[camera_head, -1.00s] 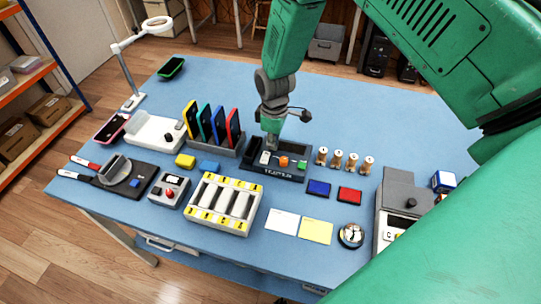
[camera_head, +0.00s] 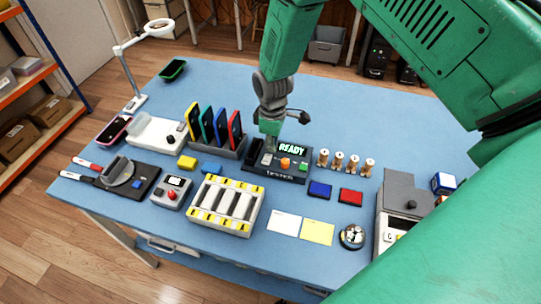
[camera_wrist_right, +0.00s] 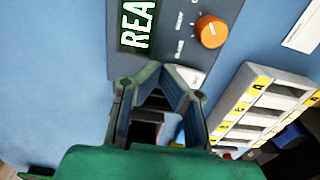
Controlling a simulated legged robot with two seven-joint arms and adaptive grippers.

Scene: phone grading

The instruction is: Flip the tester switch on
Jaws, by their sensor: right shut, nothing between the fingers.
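The tester (camera_head: 276,166) is a dark box near the middle of the blue table. Its display (camera_head: 292,149) is lit green and reads READY. An orange knob (camera_head: 285,163) and a green button (camera_head: 303,167) sit on its top. In the right wrist view the lit display (camera_wrist_right: 138,28) and the orange knob (camera_wrist_right: 211,31) show beyond my fingers. My right gripper (camera_head: 269,150) is shut and empty, pointing down at the left part of the tester. In the wrist view my fingers (camera_wrist_right: 160,90) reach the tester's edge and hide the switch. My left gripper is out of view.
Phones in a rack (camera_head: 217,150) stand close left of the tester. A white slotted tray (camera_head: 225,232), blue and red pads, and paper notes lie in front. The table behind is clear.

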